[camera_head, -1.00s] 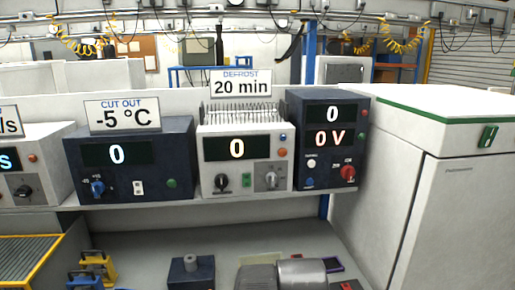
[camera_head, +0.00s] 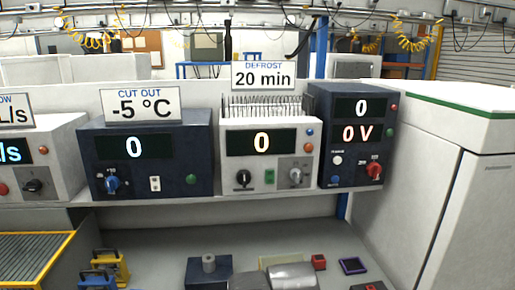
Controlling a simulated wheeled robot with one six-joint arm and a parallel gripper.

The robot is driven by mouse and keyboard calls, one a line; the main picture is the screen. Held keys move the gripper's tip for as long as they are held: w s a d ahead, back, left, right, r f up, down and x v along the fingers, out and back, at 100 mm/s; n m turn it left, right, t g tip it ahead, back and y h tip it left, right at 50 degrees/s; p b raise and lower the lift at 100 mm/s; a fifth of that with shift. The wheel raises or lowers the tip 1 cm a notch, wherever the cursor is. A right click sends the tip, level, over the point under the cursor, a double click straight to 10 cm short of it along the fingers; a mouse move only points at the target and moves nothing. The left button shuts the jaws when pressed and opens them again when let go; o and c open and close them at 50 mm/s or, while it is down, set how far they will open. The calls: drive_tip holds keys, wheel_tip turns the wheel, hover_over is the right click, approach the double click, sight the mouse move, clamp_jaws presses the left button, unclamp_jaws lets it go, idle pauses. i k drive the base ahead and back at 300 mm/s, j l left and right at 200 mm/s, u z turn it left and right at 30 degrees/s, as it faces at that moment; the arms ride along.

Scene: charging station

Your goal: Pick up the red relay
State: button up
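A small red block (camera_head: 319,261), which looks like the red relay, lies on the grey bench below the instrument shelf, right of centre near the bottom of the head view. Grey rounded parts at the bottom centre, just left of the red block, look like links of my own arm. My gripper does not show in this view, so I cannot tell where it is relative to the block.
A purple-rimmed dark tile (camera_head: 352,266) lies right of the red block. A dark block with a grey cylinder (camera_head: 208,268) and yellow and blue pieces (camera_head: 110,265) stand left. Instruments line the shelf (camera_head: 270,205) above. A white cabinet (camera_head: 455,200) bounds the right.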

sight(319, 261)
drive_tip(key=k+l, duration=0.15)
drive_tip(key=l, duration=0.2)
drive_tip(key=i+l+u, duration=0.4)
drive_tip(key=l, duration=0.25)
drive_tip(key=l+u, duration=0.2)
drive_tip(key=i+l+u, duration=0.2)
drive_tip(key=l, duration=0.3)
drive_tip(key=k, duration=0.1)
